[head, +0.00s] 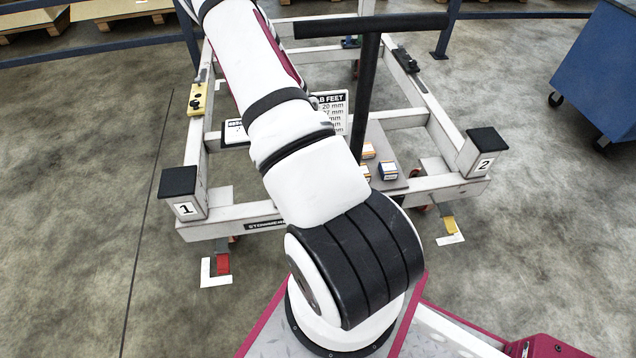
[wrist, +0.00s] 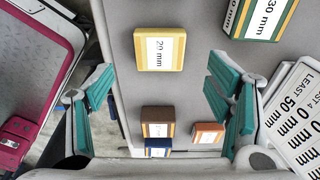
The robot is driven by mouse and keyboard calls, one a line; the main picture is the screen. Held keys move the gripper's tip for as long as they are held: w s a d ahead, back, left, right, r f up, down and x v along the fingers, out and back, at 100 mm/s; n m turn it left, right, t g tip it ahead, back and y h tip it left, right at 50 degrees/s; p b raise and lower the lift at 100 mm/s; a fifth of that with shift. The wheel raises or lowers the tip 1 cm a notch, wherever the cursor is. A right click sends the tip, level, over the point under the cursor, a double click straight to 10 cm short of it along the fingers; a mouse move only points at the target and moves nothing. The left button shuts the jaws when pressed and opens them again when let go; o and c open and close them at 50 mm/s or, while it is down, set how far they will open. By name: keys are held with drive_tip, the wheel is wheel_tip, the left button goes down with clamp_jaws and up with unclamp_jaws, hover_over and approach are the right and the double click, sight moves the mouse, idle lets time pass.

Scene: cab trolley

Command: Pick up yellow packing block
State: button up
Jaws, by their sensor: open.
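The yellow packing block (wrist: 160,49), with a white label reading 20 mm, lies on a grey tray (wrist: 200,80) in the upper middle of the wrist view. My gripper (wrist: 160,95) is open and empty, with teal pads on its fingers. The block shows beyond the fingertips, roughly centred between them, and is not touched. In the head view my arm hides part of the tray, and I cannot pick out the yellow block or my gripper there.
A green block (wrist: 262,18) marked 30 mm, a brown block (wrist: 158,115), a blue block (wrist: 158,146) and an orange-brown block (wrist: 207,132) share the tray. A sign (wrist: 295,115) stands at right. In the head view a black T-post (head: 368,90) rises beside the tray within the trolley frame (head: 240,213).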

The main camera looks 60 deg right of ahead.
drive_tip(key=f+b, duration=0.1)
drive_tip(key=f, duration=0.4)
drive_tip(key=shift+s+d+f+b, duration=0.15)
drive_tip(key=shift+s+d+b, duration=0.05)
drive_tip(key=shift+b, duration=0.2)
drive_tip(key=c, duration=1.2)
